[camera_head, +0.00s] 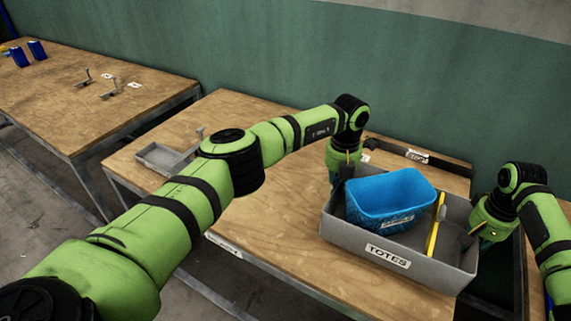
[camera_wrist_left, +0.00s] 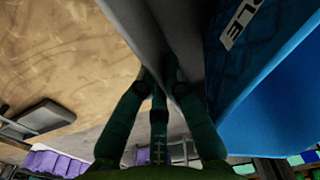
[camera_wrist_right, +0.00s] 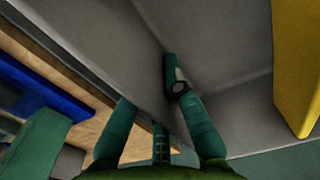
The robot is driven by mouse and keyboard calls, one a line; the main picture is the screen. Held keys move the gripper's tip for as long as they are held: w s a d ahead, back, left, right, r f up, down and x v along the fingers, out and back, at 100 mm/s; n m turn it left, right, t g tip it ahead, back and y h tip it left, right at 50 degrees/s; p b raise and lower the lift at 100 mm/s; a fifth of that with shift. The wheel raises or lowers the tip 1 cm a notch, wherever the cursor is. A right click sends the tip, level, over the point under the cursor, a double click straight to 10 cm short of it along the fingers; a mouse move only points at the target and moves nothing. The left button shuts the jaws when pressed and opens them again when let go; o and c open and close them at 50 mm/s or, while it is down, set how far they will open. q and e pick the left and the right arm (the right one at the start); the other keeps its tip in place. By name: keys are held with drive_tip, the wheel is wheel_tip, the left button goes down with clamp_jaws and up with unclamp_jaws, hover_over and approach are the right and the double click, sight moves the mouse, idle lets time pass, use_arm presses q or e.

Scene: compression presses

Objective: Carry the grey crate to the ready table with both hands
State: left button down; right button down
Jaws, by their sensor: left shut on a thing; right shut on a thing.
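The grey crate (camera_head: 340,238), labelled TOTES, is at the right of the head view, over the wooden table. It holds a blue bin (camera_head: 375,205) and a yellow tool (camera_head: 435,225). My left gripper (camera_head: 345,172) is shut on the crate's left wall; in the left wrist view its fingers (camera_wrist_left: 160,82) straddle the wall beside the blue bin (camera_wrist_left: 262,95). My right gripper (camera_head: 474,236) is shut on the right wall; in the right wrist view its fingers (camera_wrist_right: 150,95) straddle that wall. Whether the crate touches the table cannot be told.
The wooden table (camera_head: 270,225) has bare room left of the crate. A small grey tray (camera_head: 160,158) lies at its left end. Another table (camera_head: 60,105) at the far left bears blue cans (camera_head: 37,50) and small metal parts. A green wall (camera_head: 270,50) stands behind.

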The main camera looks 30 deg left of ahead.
sight(336, 198)
use_arm(q)
drive_tip(key=shift+a, duration=0.2)
use_arm(e)
drive_tip(key=shift+d+f, duration=0.15)
drive_tip(key=shift+d, duration=0.15)
